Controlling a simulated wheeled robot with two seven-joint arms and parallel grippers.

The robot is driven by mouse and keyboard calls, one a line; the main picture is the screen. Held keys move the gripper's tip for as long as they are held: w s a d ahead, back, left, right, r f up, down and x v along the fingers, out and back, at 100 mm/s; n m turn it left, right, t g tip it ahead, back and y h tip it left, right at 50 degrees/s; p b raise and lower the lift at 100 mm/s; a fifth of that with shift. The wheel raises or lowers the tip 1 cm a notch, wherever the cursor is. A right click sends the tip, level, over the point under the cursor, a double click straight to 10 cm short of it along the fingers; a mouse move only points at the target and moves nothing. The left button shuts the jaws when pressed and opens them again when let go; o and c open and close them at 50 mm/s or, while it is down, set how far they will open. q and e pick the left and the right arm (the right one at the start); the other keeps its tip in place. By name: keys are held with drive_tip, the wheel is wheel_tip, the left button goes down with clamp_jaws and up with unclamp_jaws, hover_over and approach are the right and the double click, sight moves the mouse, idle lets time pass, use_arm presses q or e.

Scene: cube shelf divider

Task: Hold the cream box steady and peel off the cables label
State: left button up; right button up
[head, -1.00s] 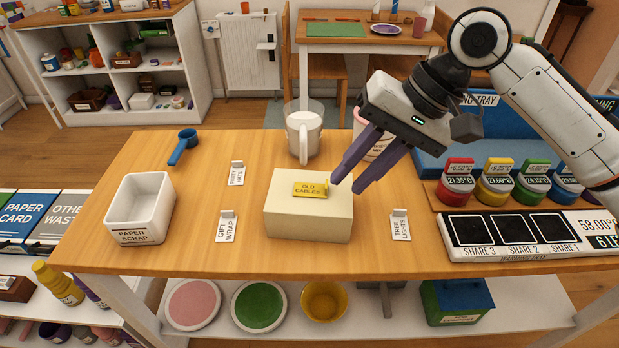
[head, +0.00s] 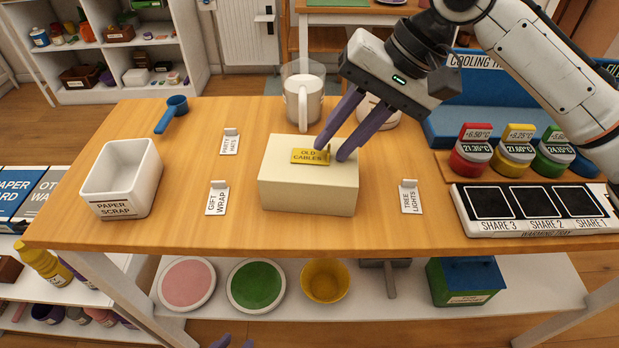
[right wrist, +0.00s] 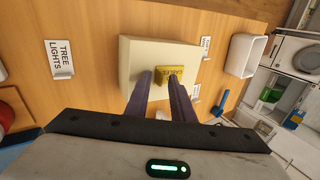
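The cream box (head: 308,190) sits on the table in the head view, and it also shows in the right wrist view (right wrist: 140,60). The yellow label (head: 305,157), reading "OLD CABLES", lies on its top; the right wrist view shows the label (right wrist: 164,74) too. My right gripper (head: 330,153) is open above the box top, its purple fingers apart near the label's right end. In the right wrist view the label shows between and beyond the fingertips. I cannot tell whether they touch it. My left gripper (head: 233,342) shows only its purple fingertips, apart and empty, at the bottom edge.
White tags lie around the box: "GIFT WRAP" (head: 216,199), "TREE LIGHTS" (head: 411,198) and "PARTY HATS" (head: 230,143). A paper scrap bin (head: 150,190) stands left, a white mug (head: 303,105) behind the box.

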drive_tip(key=shift+a+f, duration=0.15)
drive_tip(key=shift+f, duration=0.15)
drive_tip(key=shift+s+f, duration=0.1)
drive_tip(key=shift+f, duration=0.05)
drive_tip(key=shift+d+r+p, duration=0.2)
drive_tip(key=shift+r+p, duration=0.25)
drive_tip(key=shift+p, duration=0.25)
drive_tip(key=shift+p+v, duration=0.85)
drive_tip(key=shift+p, duration=0.05)
